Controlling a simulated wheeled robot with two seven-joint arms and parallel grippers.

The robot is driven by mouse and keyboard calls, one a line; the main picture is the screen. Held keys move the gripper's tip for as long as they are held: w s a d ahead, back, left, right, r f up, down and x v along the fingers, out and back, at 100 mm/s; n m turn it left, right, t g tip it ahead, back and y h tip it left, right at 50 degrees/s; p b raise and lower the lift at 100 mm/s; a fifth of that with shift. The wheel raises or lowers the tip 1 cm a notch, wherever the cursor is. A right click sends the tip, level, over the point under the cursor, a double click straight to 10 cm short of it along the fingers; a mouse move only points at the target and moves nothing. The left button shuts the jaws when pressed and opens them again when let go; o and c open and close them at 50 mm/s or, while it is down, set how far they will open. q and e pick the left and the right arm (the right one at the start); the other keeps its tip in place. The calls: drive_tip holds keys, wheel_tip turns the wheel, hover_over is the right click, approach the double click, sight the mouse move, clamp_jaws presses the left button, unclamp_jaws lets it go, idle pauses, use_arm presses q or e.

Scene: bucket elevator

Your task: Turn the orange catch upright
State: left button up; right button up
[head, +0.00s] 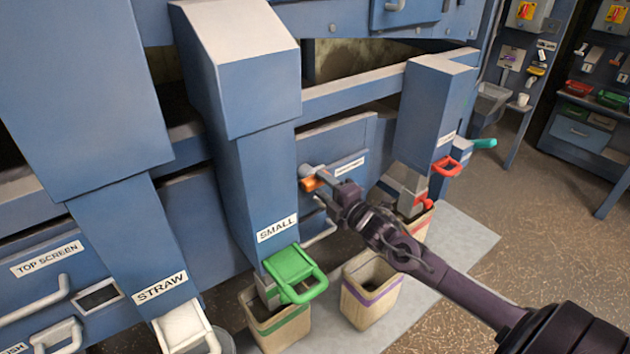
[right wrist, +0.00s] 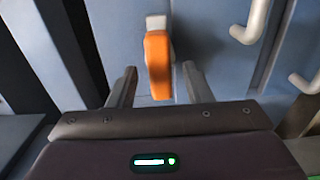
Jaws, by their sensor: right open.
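The orange catch (head: 309,184) is on a blue panel (head: 343,141) between two blue chutes, just right of the SMALL chute. My right gripper (head: 322,180) is at the catch, its jaws open. In the right wrist view the orange catch (right wrist: 158,65) extends from a pale pivot piece (right wrist: 156,22) towards the gripper. It lies between the two fingertips of my right gripper (right wrist: 160,76), with a visible gap on each side. In the head view the gripper hides part of the catch, so its exact tilt is hard to tell there. My left gripper is out of view.
The SMALL chute (head: 262,190) stands close left of my right gripper, with a green gate (head: 291,272) below. A purple-banded bucket (head: 370,292) stands under my right arm. Pale handles (right wrist: 252,25) are right of the catch in the wrist view. Open floor (head: 540,250) lies right.

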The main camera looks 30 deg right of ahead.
sight(320, 184)
drive_tip(key=shift+w+a, duration=0.15)
drive_tip(key=shift+w, duration=1.45)
drive_tip(key=shift+c, duration=0.3)
drive_tip(key=c, duration=0.9)
